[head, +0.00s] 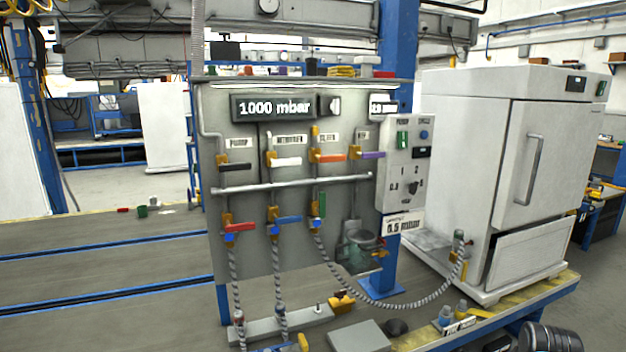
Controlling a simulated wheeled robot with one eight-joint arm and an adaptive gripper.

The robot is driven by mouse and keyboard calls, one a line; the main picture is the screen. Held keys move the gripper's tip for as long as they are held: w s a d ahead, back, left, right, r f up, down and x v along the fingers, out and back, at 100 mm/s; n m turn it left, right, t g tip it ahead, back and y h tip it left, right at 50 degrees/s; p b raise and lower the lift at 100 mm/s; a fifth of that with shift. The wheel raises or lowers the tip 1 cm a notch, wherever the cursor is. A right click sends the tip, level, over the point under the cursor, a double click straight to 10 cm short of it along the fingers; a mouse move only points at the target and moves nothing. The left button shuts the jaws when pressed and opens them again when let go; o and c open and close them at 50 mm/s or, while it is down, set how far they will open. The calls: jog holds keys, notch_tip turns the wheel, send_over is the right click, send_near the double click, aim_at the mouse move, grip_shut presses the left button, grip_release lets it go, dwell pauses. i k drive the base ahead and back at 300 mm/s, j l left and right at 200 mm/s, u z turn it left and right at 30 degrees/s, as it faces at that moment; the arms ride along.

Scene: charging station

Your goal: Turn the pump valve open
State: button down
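The pump valve (238,166) is at the upper left of the grey panel in the head view. It has a brass body and a black lever that lies level and points right. A small label (238,143) above it appears to read PUMP. The lever is in plain sight with nothing touching it. My gripper cannot be made out in this view.
Valves with white (286,161), orange (331,156) and purple (370,154) levers share its row. Below the horizontal pipe (290,185) are red (240,226), blue (288,219) and green-lever valves with hoses. A display (273,107) reads 1000 mbar. A white oven (520,160) stands right.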

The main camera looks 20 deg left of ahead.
aim_at(241, 166)
jog(key=u, duration=1.6)
